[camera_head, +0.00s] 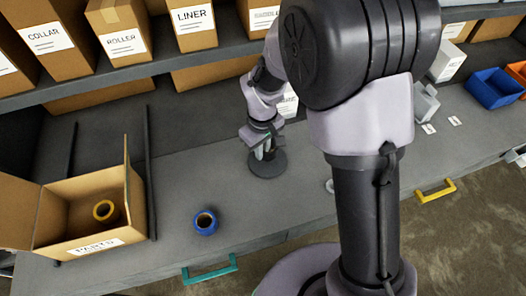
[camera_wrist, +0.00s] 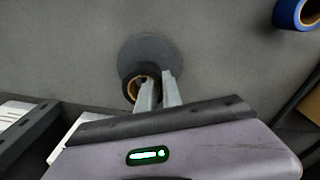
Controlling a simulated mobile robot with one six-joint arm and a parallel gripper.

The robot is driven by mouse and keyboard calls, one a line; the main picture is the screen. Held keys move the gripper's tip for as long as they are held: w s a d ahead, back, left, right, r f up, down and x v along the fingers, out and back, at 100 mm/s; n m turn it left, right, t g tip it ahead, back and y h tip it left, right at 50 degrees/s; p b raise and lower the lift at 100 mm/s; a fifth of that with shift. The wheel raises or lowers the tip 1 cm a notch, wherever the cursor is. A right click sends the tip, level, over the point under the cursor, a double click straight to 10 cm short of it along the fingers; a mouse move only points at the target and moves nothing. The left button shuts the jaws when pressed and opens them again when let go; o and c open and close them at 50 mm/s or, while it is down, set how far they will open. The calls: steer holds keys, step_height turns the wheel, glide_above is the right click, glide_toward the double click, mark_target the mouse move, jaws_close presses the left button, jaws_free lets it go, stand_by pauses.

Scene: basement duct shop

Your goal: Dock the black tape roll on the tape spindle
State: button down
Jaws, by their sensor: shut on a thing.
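The black tape roll (camera_wrist: 128,72), with a tan core, is between the fingers of my gripper (camera_wrist: 158,78) in the wrist view. One finger overlaps the core opening and the other lies at the roll's right side, so they appear to pinch its wall. A dark grey round base (camera_wrist: 150,46), apparently the tape spindle's, is just behind the roll; it also shows under my gripper (camera_head: 265,152) in the head view (camera_head: 268,168). No spindle post is visible. I cannot tell whether the roll is around a post or touches the base.
A blue tape roll (camera_head: 205,222) stands on the bench left of my gripper. An open cardboard box (camera_head: 95,243) at the left holds a yellow roll (camera_head: 104,210). Labelled boxes (camera_head: 195,22) line the back shelf. The bench between the blue roll and the base is clear.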

mark_target(264, 170)
steer(key=f, duration=0.1)
steer(key=s, duration=0.1)
steer(key=s+f, duration=0.1)
steer(key=shift+d+f+g, duration=0.25)
steer(key=shift+f+g, duration=0.05)
steer(key=c, duration=1.8)
jaws_free()
steer(key=shift+b, duration=0.3)
steer(key=shift+w+r+p, duration=0.1)
steer(key=shift+r+p, duration=0.35)
steer(key=shift+w+a+r+p, duration=0.1)
steer(key=shift+w+r+p, duration=0.25)
steer(key=shift+r+p, duration=0.3)
steer(key=shift+w+a+r+p, duration=0.1)
steer(key=shift+w+r+p, duration=0.25)
steer(key=shift+r+p, duration=0.25)
steer(key=r+p, duration=0.2)
steer(key=r, duration=0.2)
steer(key=r+p, duration=0.3)
steer(key=shift+s+d+r+p, duration=0.1)
steer(key=shift+s+r+p, duration=0.1)
steer(key=shift+r+p, duration=0.2)
steer(key=shift+f, duration=0.1)
